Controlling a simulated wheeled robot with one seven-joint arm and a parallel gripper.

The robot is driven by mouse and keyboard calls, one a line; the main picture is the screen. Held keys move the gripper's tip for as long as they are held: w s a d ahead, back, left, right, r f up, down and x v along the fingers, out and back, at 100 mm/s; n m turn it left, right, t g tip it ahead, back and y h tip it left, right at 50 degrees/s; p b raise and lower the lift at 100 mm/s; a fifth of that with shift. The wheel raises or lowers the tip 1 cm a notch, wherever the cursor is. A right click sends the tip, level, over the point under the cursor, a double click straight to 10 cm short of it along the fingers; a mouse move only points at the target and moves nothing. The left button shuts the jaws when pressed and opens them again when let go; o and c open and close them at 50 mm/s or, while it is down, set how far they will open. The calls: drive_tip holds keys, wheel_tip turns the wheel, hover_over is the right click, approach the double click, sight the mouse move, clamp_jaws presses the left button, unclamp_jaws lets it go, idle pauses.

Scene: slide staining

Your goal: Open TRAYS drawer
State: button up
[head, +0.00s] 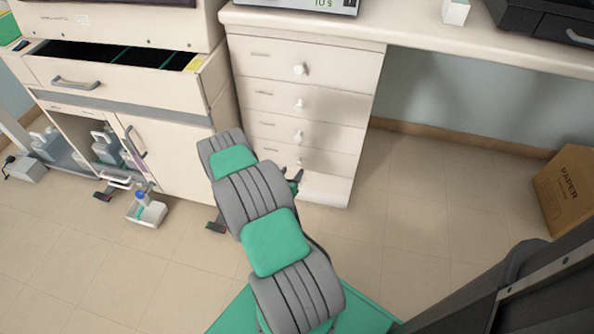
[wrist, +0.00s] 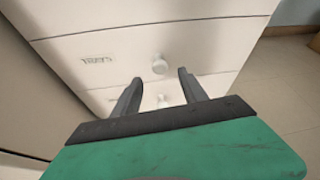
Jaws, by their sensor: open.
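A cream drawer stack (head: 340,105) stands under the counter, with round white knobs down its front. In the wrist view, one drawer front (wrist: 215,60) carries a small blurred label (wrist: 97,60) that appears to read TRAYS. Its white knob (wrist: 159,65) shows just beyond my fingertips, a little above the gap between them. My gripper (wrist: 160,76) is open and empty, with its two dark fingers apart. Another knob (wrist: 163,101) below shows between the fingers. In the head view, my arm hides the lower left of the stack, and the labels are too small to read.
On the left, a wide drawer (head: 125,85) of another cabinet is pulled out. A small white tray (head: 147,212) with bottles lies on the floor below it. A cardboard PAPER box (head: 568,190) stands at the right. The floor right of the stack is clear.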

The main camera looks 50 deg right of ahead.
sight(298, 164)
drive_tip(key=b+x, duration=0.1)
drive_tip(key=x, duration=0.5)
drive_tip(key=shift+w+d+f+b, duration=0.1)
drive_tip(key=shift+w+d+b, duration=0.05)
drive_tip(key=shift+d+b, duration=0.2)
clamp_jaws()
idle(1.0)
